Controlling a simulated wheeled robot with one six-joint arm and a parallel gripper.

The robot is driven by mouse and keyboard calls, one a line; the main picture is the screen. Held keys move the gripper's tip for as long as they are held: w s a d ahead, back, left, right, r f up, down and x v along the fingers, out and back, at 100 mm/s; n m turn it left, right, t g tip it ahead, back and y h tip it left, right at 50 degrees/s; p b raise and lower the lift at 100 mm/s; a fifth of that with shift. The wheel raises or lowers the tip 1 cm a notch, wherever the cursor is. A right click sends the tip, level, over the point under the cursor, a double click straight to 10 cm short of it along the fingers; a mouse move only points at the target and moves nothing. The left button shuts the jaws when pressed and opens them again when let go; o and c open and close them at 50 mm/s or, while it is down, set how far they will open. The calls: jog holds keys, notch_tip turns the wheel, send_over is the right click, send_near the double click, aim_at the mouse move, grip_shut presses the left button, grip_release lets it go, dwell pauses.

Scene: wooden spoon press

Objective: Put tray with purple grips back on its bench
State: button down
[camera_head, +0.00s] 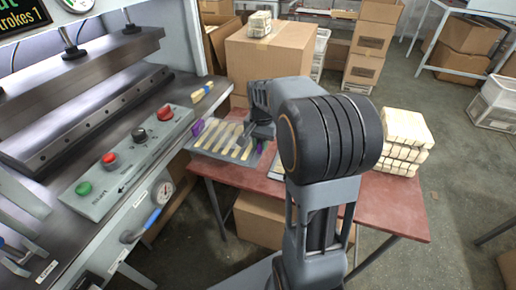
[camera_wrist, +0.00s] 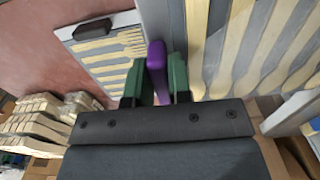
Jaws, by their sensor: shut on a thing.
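The tray with purple grips (camera_head: 222,153) is a flat grey tray bearing a row of pale wooden spoons. One purple grip shows at its left end, beside the press. In the wrist view its near purple grip (camera_wrist: 156,62) is between the green fingers of my gripper (camera_wrist: 158,80), which is shut on it. The tray's spoons fill the right of that view. In the head view my gripper (camera_head: 257,143) is at the tray's right end, partly hidden by my arm. The tray overlaps the left end of the red bench (camera_head: 400,207); whether it touches it, I cannot tell.
Another spoon tray with a dark grip (camera_wrist: 92,29) lies on the bench close by. Stacked spoon bundles (camera_head: 404,135) stand at the bench's right. The press (camera_head: 120,150), with buttons and a gauge, is at left. Cardboard boxes (camera_head: 268,55) stand behind.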

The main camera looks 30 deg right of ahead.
jog(key=w+d+f, duration=0.2)
jog(key=w+d, duration=0.1)
jog(key=w+d+f, duration=0.1)
jog(key=w, duration=0.1)
jog(key=shift+d+f, duration=0.15)
jog(key=shift+d, duration=0.15)
jog(key=f, duration=0.1)
jog(key=w+d+f, duration=0.2)
jog(key=shift+w+f, duration=0.15)
jog(key=shift+f, duration=0.15)
jog(key=shift+w+d+f, duration=0.35)
jog(key=shift+w+f, duration=0.05)
jog(key=shift+f, duration=0.25)
jog(key=shift+w+d+f, duration=0.1)
jog(key=shift+w+f, duration=0.05)
jog(key=shift+f, duration=1.55)
jog(key=shift+f, duration=0.15)
jog(key=c, duration=1.1)
grip_release()
jog(key=shift+o, duration=0.2)
